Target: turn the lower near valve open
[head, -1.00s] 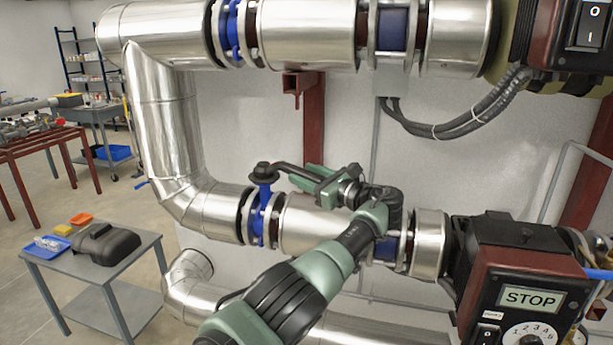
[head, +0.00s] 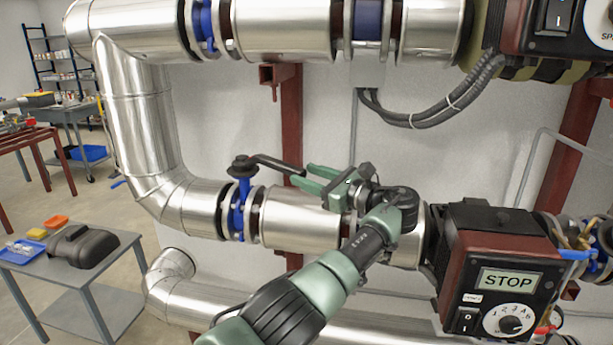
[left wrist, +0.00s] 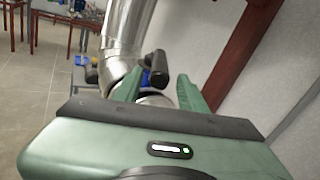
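The lower near valve (head: 240,205) is a blue butterfly valve on the lower silver pipe, in the middle of the head view. Its black lever (head: 277,163) runs from the round black hub toward the right. My left gripper (head: 301,177) is open, its two green fingers pointing left at the lever's free end. In the left wrist view the black lever (left wrist: 155,64) shows in the gap between the spread fingertips, and a bit of blue valve shows beside it. I cannot tell whether a finger touches the lever. My right gripper is not in view.
A control box (head: 500,270) reading STOP stands right of my left arm. The upper pipe (head: 280,28) with another blue valve (head: 205,27) runs above. A red post (head: 291,120) rises behind the lever.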

